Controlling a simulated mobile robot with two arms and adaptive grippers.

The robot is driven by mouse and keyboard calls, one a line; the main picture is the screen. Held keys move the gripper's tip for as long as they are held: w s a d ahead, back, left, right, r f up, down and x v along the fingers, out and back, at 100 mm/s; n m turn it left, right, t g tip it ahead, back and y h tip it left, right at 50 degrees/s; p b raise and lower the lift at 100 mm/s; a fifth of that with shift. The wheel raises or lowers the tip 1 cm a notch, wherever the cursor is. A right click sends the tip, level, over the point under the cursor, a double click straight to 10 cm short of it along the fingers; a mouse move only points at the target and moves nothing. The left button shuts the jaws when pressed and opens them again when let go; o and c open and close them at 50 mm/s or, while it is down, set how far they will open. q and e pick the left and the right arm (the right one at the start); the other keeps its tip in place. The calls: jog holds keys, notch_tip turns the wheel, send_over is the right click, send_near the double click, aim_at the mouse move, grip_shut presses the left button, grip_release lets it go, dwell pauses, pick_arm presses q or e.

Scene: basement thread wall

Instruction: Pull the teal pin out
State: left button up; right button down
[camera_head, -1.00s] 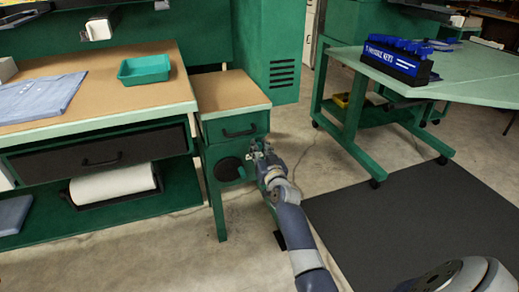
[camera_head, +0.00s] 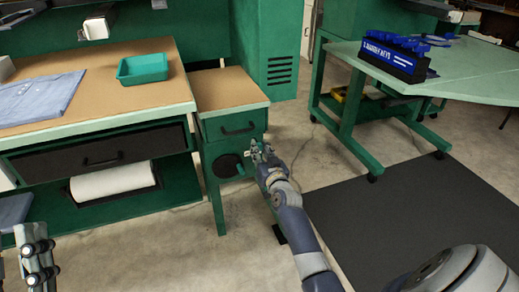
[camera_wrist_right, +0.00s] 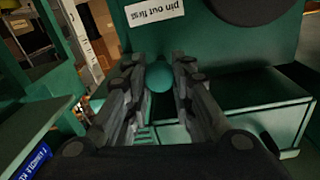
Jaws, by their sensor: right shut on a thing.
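The teal pin (camera_wrist_right: 159,76) shows in the right wrist view as a round teal knob between the two fingers. My right gripper (camera_wrist_right: 157,82) is shut on this knob. In the head view my right gripper (camera_head: 258,150) is at the front right of the small green cabinet (camera_head: 217,190), beside a black disc (camera_head: 228,166). The knob's shaft and any hole behind it are hidden, so I cannot tell how deep the pin sits. My left gripper (camera_head: 36,258) is at the lower left edge of the head view, away from the cabinet; its opening is unclear.
A white label (camera_wrist_right: 154,11) reading upside down "pin out first" is on the green panel. A drawer (camera_head: 232,128) is above the disc. A workbench (camera_head: 130,122) with a teal tray (camera_head: 143,68) stands left. A green table (camera_head: 460,75) stands right. Floor (camera_head: 310,150) between is open.

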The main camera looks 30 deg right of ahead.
jog(key=shift+s+f, duration=0.1)
jog(key=shift+f, duration=0.15)
jog(key=c, duration=1.5)
grip_release()
jog(key=shift+s, duration=0.1)
jog(key=shift+o, duration=0.8)
jog(key=shift+s+r, duration=0.1)
jog(key=shift+r, duration=0.1)
jog(key=v, duration=1.2)
jog(key=shift+a, duration=0.1)
